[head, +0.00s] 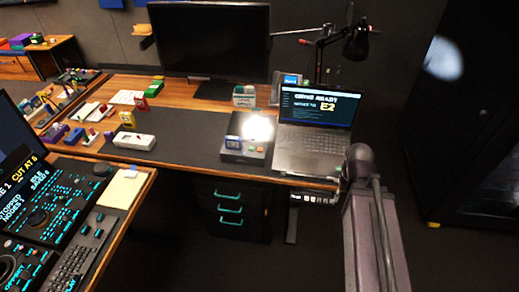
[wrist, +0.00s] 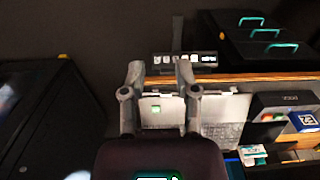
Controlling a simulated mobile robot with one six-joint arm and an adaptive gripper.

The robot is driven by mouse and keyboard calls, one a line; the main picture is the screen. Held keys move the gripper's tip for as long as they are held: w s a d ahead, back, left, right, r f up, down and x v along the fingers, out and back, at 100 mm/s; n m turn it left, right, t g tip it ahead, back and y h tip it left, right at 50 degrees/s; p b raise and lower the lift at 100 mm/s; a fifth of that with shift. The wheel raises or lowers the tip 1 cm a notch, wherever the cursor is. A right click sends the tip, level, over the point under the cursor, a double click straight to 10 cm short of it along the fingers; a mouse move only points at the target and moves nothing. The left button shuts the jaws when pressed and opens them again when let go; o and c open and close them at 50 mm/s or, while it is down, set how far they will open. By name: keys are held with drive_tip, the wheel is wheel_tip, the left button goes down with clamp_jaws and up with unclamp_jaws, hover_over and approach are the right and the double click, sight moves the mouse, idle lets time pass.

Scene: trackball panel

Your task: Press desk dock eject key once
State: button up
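A dark box-shaped unit (head: 246,147) stands on the desk left of the laptop, with small orange and green keys on its front and a bright glare on top. It appears at the right of the wrist view (wrist: 282,106). I cannot read which key is eject. A black strip (head: 315,198) with small lit keys hangs under the desk's front edge; it also shows in the wrist view (wrist: 185,60), beyond my fingertips. My gripper (wrist: 160,72) is open and empty, its fingers apart over the laptop side of the desk edge. My arm hides it in the head view.
An open laptop (head: 312,145) sits on the desk's right side. A monitor (head: 210,40) and a lamp (head: 355,45) stand behind. Drawers (head: 230,208) are under the desk. A dark cabinet (head: 480,130) is at right. Floor between desk and cabinet is clear.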

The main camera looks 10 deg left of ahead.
clamp_jaws()
idle(1.1)
